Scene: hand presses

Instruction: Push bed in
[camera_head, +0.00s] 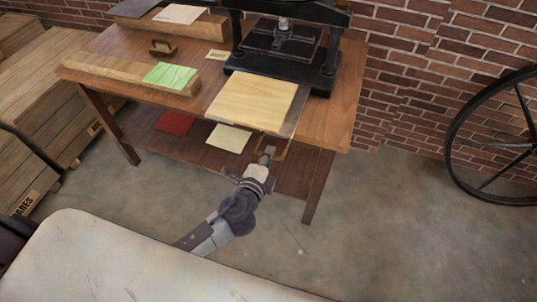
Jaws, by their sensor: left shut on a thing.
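The press bed (292,121) is a flat dark plate sticking out from the black hand press (284,42) toward the table's front edge. A pale wooden board (251,100) lies on it and covers most of it. A brass-coloured handle (284,152) shows at the bed's front end. My left gripper (267,156) reaches up from below and is shut on the handle, in front of the table edge. The exact contact of the fingers is small and partly hidden. My right gripper is not in view.
The wooden table (330,110) holds a long block with a green sheet (170,75) and a brass handle piece (162,48). A lower shelf carries red (174,122) and cream sheets (229,138). Crates stand left; a spoked wheel (500,140) stands right. Floor between is clear.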

